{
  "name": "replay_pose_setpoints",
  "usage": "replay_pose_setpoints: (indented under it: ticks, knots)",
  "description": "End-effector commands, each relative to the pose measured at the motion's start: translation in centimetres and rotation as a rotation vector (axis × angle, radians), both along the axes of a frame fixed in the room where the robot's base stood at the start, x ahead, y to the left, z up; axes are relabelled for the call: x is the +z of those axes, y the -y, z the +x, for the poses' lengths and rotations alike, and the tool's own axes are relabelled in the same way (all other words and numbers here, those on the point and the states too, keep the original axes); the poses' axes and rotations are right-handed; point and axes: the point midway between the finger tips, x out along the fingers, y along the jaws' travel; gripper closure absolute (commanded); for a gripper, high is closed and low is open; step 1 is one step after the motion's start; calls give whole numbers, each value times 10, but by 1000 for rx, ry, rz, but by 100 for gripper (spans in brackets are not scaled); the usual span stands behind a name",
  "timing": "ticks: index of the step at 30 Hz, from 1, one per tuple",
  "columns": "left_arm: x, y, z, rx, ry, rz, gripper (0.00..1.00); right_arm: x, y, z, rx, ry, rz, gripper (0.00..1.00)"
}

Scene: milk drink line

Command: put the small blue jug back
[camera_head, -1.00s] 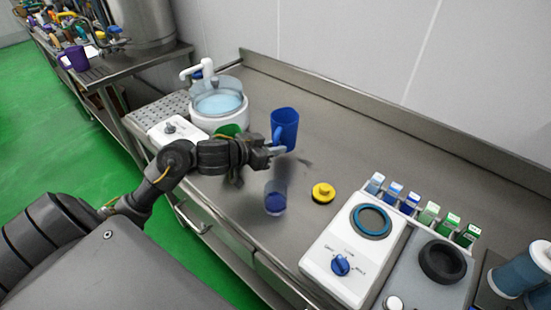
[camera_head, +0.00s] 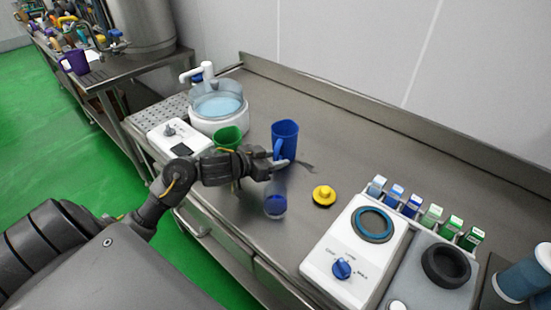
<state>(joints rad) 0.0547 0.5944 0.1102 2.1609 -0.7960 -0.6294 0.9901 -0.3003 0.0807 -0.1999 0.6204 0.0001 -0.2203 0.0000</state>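The small blue jug (camera_head: 287,134) is upright over the middle of the steel counter, with its handle towards my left arm. My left gripper (camera_head: 278,163) is at the jug's lower handle side and appears shut on the handle; the fingertips are small and partly hidden. A dark shadow lies close to the jug's right, and I cannot tell whether its base touches the counter. My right gripper is not in view.
A clear cup with blue contents (camera_head: 275,207) stands just in front of my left gripper. A green jug (camera_head: 229,136) stands behind my forearm beside the white water-bath machine (camera_head: 217,122). A yellow-topped knob (camera_head: 324,194) lies to the right. The counter behind the jug is clear.

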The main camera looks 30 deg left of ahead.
Motion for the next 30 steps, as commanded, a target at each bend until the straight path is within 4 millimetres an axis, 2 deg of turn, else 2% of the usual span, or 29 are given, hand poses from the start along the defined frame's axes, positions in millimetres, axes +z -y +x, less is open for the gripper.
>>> replay_pose_setpoints:
  ticks: [11, 14, 24, 30]
  knots:
    - [4, -1, -3, 0, 0, 3, 62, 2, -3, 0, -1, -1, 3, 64]
    - [9, -6, -15, 0, 0, 5, 62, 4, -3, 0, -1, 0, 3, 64]
    - [35, -27, -78, -1, -3, 5, 62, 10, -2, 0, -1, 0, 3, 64]
    - [43, -34, -98, 0, -2, 2, 62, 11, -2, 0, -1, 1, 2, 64]
